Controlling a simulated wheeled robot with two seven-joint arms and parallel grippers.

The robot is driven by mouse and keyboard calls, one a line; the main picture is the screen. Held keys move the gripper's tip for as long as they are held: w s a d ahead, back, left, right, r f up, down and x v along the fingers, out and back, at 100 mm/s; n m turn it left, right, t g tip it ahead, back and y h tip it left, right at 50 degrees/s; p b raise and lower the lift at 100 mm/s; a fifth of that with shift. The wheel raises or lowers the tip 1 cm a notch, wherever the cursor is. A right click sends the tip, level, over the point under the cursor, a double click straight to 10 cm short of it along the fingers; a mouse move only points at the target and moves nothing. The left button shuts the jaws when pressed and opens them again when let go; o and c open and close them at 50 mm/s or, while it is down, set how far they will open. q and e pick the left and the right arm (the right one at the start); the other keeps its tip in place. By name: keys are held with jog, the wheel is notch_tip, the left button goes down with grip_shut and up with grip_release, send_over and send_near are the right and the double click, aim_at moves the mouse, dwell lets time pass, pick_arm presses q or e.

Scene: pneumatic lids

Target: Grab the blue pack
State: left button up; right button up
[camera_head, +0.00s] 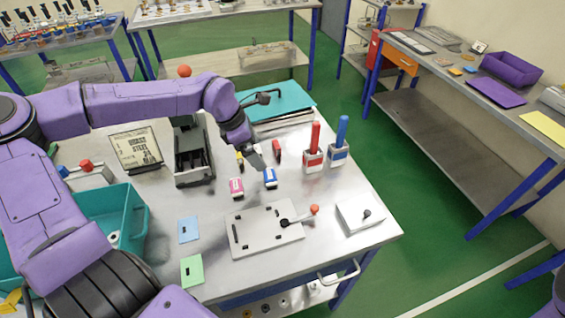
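The blue pack (270,178), a small blue block with a white part, stands on the grey metal table near its middle. My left gripper (258,163) reaches down from the left, just above and behind the blue pack. It appears apart from the pack, but the gap is too small to judge. Its fingers are too small to tell whether they are open. A pink pack (237,188) stands to the left of the blue one. A red pack (277,149) and a yellow pack (240,159) stand behind it. My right gripper is out of view.
A white plate with a red-knobbed lever (265,231) lies in front of the packs. Red (313,160) and blue (338,153) marker-like holders stand to the right. A dark open holder (192,165) and a teal bin (129,222) are at the left.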

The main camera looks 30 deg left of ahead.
aim_at(269, 174)
pick_arm(q)
jog(key=f, duration=0.1)
jog(key=s+d+f, duration=0.1)
jog(key=shift+s+f, duration=0.3)
jog(key=shift+f, duration=0.05)
jog(key=shift+d+f+p, duration=0.2)
jog(key=shift+f+p, duration=0.1)
jog(key=w+f, duration=0.1)
jog(key=w+d+f, duration=0.1)
jog(key=f, duration=0.1)
jog(key=w+f+p, duration=0.1)
jog(key=shift+d+f, duration=0.2)
jog(key=shift+f, duration=0.15)
jog(key=shift+s+f, duration=0.1)
jog(key=shift+f, duration=0.1)
jog(key=shift+s+r, duration=0.15)
jog(key=shift+s, duration=0.15)
jog(key=shift+w, duration=0.1)
jog(key=c, duration=1.1)
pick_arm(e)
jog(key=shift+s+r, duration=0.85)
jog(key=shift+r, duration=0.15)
